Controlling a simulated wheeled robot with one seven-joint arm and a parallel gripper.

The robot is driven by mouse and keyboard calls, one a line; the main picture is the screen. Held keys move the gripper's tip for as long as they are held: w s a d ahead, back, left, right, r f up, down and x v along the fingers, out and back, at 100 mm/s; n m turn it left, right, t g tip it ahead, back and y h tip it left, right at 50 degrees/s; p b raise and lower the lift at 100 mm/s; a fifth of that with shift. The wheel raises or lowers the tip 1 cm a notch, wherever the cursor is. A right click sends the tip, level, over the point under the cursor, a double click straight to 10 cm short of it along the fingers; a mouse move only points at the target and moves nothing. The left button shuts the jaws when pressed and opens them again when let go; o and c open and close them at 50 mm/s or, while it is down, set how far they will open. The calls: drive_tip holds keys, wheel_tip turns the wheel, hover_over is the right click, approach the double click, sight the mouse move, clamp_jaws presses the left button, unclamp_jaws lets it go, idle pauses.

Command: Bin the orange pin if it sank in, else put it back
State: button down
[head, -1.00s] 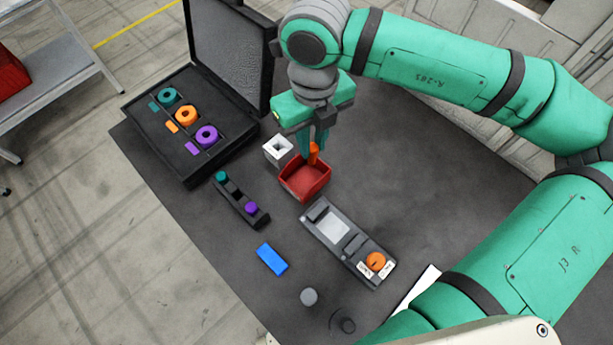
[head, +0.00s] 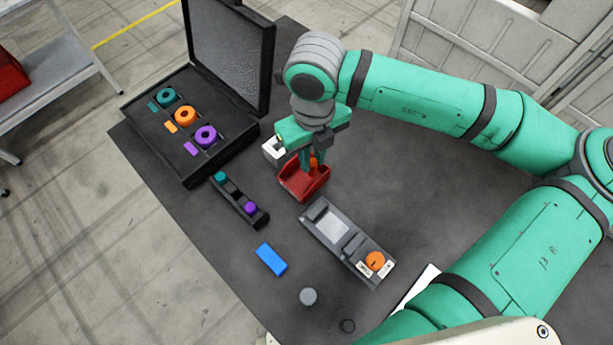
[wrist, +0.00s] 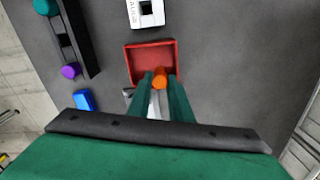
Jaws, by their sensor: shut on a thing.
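The orange pin (head: 313,164) is held upright between the fingers of my gripper (head: 312,160). In the wrist view the round orange end of the pin (wrist: 160,80) shows between the green fingertips (wrist: 161,84). My gripper is shut on it, over the red bin (head: 292,187). The pin's lower end is down at the bin's opening; I cannot tell whether it touches the floor. The red bin also shows in the wrist view (wrist: 140,58), with its visible floor empty.
A white block with a square hole (head: 272,152) stands behind the bin. A dark rack (head: 236,205) holds a teal and a purple pin. A grey fixture with an orange disc (head: 375,261), a blue block (head: 271,259) and an open case (head: 190,160) with coloured rings stand around.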

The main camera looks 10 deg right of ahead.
drive_tip(key=c, duration=1.5)
unclamp_jaws()
drive_tip(key=shift+c, duration=0.2)
drive_tip(key=shift+r, duration=0.1)
wheel_tip(320, 180, up, 11)
drive_tip(key=shift+f, duration=0.2)
